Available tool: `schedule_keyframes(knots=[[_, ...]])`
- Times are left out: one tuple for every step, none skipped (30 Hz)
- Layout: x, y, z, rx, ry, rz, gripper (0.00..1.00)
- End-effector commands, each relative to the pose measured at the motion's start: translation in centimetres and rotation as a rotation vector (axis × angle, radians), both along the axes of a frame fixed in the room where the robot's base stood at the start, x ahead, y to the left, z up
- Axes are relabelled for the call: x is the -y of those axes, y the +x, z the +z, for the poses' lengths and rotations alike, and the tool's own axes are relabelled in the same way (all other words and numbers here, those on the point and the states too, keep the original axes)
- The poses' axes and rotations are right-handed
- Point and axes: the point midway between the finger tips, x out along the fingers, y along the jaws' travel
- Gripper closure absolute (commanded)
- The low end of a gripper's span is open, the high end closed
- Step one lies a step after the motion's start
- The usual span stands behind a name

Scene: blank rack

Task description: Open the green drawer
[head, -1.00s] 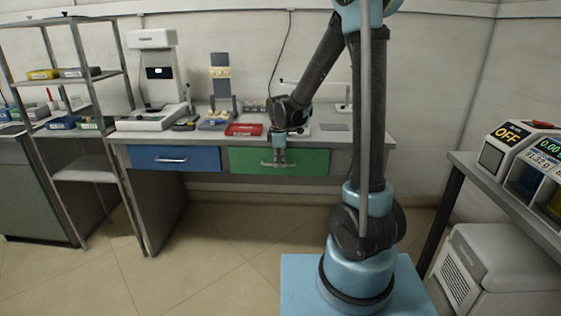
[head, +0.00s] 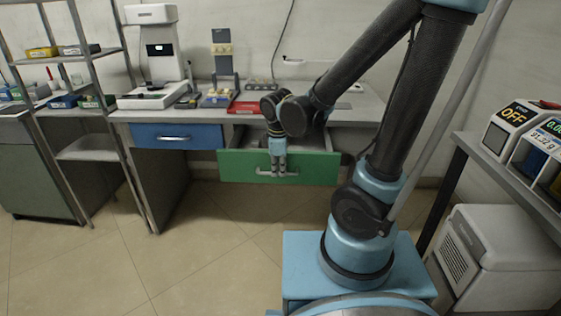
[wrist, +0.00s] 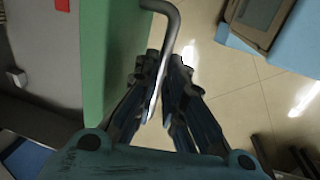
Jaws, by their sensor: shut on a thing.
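The green drawer (head: 318,169) is under the bench at the centre of the head view, pulled part way out, with its grey interior showing behind the front. Its metal bar handle (head: 290,174) runs across the front. My gripper (head: 278,173) points down at the drawer front and is shut on the handle. In the wrist view the gripper's fingers (wrist: 168,95) close around the bent handle bar (wrist: 170,30), beside the green front (wrist: 108,60). The fingers hide part of the handle.
A closed blue drawer (head: 178,136) is to the left. The bench (head: 350,116) carries a red tray (head: 246,107) and a white instrument (head: 155,50). A shelf rack (head: 95,105) stands at left, a side table (head: 470,145) at right. The floor before the drawer is clear.

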Motion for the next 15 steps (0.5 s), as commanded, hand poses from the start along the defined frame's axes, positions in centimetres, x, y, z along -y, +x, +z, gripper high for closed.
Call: schedule_keyframes(knots=[[-0.1, -0.6, 0.0, 0.0, 0.0, 0.004, 1.0], [-0.1, -0.9, 0.0, 0.001, 0.0, 0.004, 1.0], [-0.1, -1.3, 0.0, 0.001, 0.0, 0.003, 1.0], [-0.1, -1.5, 0.0, 0.001, 0.0, 0.003, 1.0], [-0.1, -1.7, 0.0, 0.001, 0.0, 0.003, 1.0], [-0.2, -1.9, 0.1, 0.001, -0.001, 0.003, 1.0], [-0.2, -2.0, 0.1, 0.001, 0.0, 0.002, 1.0], [-0.2, -2.2, 0.1, 0.001, 0.0, 0.002, 1.0], [-0.2, -2.3, 0.1, 0.001, 0.0, 0.001, 1.0], [-0.2, -2.4, 0.1, 0.001, 0.0, 0.001, 1.0], [-0.2, -2.4, 0.1, 0.001, 0.0, 0.001, 1.0], [-0.2, -2.5, 0.1, 0.001, 0.0, 0.001, 1.0], [-0.2, -2.5, 0.1, 0.001, 0.0, 0.001, 1.0], [-0.2, -2.5, 0.1, 0.001, 0.0, 0.001, 1.0], [-0.2, -2.5, 0.1, 0.001, 0.0, 0.001, 1.0]])
